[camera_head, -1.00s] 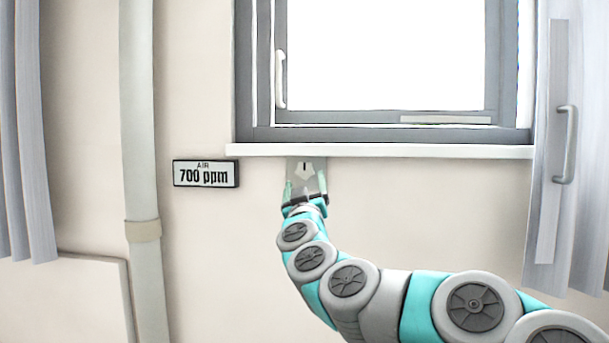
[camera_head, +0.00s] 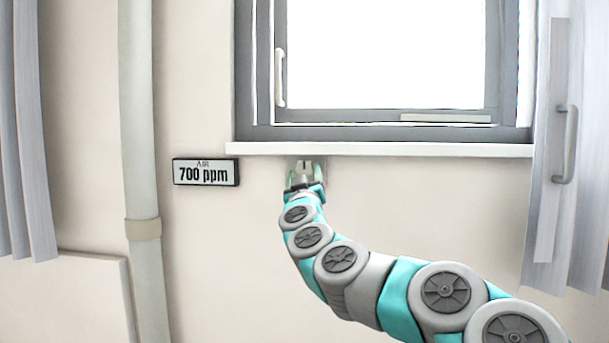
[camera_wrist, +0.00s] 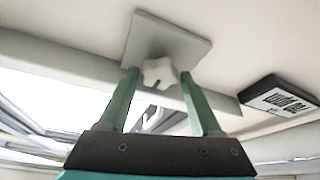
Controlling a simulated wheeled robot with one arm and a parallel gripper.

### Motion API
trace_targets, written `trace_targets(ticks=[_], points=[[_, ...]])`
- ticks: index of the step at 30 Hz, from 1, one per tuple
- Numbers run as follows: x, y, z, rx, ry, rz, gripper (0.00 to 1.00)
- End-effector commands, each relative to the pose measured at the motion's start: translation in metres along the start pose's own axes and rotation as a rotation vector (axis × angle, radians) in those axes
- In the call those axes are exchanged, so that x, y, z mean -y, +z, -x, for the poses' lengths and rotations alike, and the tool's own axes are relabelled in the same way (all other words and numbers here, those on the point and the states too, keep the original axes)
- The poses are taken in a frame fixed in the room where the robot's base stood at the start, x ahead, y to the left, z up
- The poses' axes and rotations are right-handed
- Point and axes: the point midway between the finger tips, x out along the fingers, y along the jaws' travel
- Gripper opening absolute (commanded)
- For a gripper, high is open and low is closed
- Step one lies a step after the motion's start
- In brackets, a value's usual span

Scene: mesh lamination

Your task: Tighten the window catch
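The window catch shows as a white star-shaped knob (camera_wrist: 160,73) on a grey square plate (camera_wrist: 166,40) in the wrist view. In the head view the plate (camera_head: 321,170) is on the wall just under the window sill, mostly hidden by my gripper. My gripper (camera_head: 306,170) is up at the plate. In the wrist view its two green fingers (camera_wrist: 159,75) are apart, with the knob appearing between the tips. I see narrow gaps on both sides of the knob. Whether the tips are level with it in depth is hard to tell.
The white sill (camera_head: 400,150) juts out just above the plate, under the grey window frame (camera_head: 380,132). An air display (camera_head: 206,173) reading 700 ppm is on the wall to the left. A pipe (camera_head: 140,180) and curtains (camera_head: 560,170) stand at the sides.

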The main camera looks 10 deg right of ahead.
Motion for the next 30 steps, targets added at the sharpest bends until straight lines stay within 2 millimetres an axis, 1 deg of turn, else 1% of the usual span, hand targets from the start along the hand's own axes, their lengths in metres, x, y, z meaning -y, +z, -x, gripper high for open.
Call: trace_targets(ticks=[1,2,15,17,23,30], points=[[-0.0001,0.0000,0.0000,0.000,0.000,0.000,0.59],[-0.0001,0.0000,0.0000,0.000,0.000,0.000,0.56],[0.0001,0.0000,0.0001,0.000,0.000,0.000,0.06],[0.0001,0.0001,0.0001,0.000,0.000,0.000,0.00],[-0.0001,0.0002,-0.0001,0.000,0.002,-0.004,0.00],[-0.0008,-0.0003,-0.0006,-0.001,0.027,-0.051,0.00]])
